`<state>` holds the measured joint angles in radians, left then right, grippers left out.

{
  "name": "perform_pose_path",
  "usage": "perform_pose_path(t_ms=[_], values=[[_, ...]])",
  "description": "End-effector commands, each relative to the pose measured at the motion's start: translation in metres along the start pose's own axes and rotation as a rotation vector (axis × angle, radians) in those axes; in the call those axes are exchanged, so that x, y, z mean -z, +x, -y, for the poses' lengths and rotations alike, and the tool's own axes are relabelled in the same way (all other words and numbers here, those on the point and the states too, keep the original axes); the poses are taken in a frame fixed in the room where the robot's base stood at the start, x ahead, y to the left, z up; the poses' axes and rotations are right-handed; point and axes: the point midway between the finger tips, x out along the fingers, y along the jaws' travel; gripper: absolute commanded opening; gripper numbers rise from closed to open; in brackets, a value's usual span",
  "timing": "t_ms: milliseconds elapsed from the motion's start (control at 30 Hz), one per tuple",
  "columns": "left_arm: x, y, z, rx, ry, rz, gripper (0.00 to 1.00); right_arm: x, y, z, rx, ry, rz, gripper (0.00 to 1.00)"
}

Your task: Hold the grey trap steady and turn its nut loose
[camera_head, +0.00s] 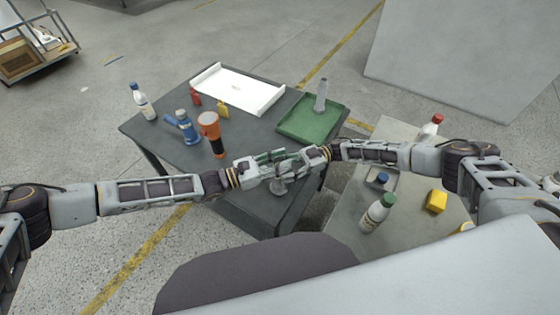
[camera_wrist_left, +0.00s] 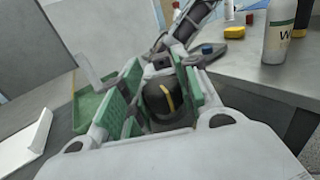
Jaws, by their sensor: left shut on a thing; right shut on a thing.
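The fingers hide the gripped parts, and I cannot make out the nut. A dark rounded shape with a yellow stripe shows between the left fingers.
The dark table (camera_head: 170,83) holds a white tray (camera_head: 240,88), a green tray (camera_head: 290,128) with a grey bottle (camera_head: 321,97), an orange-black torch (camera_head: 213,136) and a blue tool (camera_head: 186,127). A lighter table at right holds a green-capped bottle (camera_head: 376,214) and a yellow block (camera_head: 436,200).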

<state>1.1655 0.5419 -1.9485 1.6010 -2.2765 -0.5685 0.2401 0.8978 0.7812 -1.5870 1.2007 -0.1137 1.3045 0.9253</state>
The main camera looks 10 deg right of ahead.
Motion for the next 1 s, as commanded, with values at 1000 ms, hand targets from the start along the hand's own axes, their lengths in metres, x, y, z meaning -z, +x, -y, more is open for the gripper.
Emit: perform_pose_path(t_ms=[1000], values=[[0.0019,-0.0013,0.0,0.346,0.001,-0.006,0.07,-0.0016,-0.0053,-0.0025,-0.012,0.0,0.009,0.17]])
